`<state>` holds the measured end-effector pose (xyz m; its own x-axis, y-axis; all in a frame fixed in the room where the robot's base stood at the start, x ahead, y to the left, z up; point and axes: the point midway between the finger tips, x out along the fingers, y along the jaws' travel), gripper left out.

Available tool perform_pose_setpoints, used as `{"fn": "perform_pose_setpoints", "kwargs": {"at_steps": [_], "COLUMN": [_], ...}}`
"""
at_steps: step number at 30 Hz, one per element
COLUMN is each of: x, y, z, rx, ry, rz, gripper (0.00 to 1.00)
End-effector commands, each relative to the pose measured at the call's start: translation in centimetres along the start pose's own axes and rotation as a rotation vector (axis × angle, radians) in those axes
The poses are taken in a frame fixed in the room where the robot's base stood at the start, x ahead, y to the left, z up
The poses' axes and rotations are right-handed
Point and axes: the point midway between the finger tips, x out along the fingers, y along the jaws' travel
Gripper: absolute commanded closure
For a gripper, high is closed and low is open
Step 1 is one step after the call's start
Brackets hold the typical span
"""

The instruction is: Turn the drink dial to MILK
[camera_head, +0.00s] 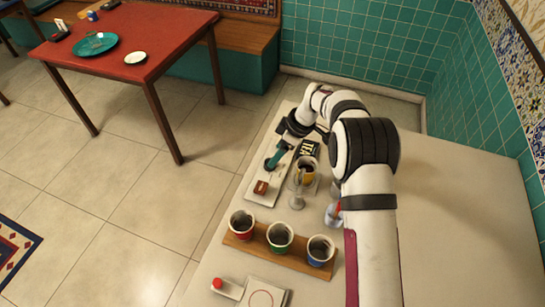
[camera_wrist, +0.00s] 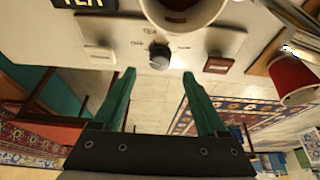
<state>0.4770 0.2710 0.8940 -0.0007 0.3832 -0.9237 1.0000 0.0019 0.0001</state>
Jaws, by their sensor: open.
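The drink dial (camera_wrist: 159,56) is a round dark knob on a pale panel (camera_wrist: 108,33), with small lettering around it. The label above it looks like TEA; the side labels are too small to read surely, and I cannot tell the pointer's setting. My gripper (camera_wrist: 158,74) has green fingers spread apart with nothing between them. In the wrist view the knob lies just beyond the fingertips, roughly centred; no contact shows. In the head view my gripper (camera_head: 275,158) is over the far part of the panel (camera_head: 263,200), hiding much of the dial area.
A dark red square (camera_wrist: 218,65) is on the panel, right of the dial. A cup (camera_wrist: 211,12) is close above the dial in the wrist view. Red (camera_head: 242,222), green (camera_head: 280,236) and blue (camera_head: 320,249) cups stand on a wooden board (camera_head: 258,245) nearer the front.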

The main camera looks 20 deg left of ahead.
Motion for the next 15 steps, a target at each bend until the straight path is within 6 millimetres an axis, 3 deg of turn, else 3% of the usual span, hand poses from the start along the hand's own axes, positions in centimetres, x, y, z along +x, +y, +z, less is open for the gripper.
{"fn": "perform_pose_setpoints", "kwargs": {"at_steps": [3,6,15], "x": [2.7,4.1,5.1], "y": [-0.1,0.0,0.0], "z": [0.0,0.0,0.0], "rx": [0.000,0.001,0.001], "ry": [-0.001,0.000,0.000], "rz": [-0.002,0.000,0.001], "gripper": [0.25,0.25,0.25]}}
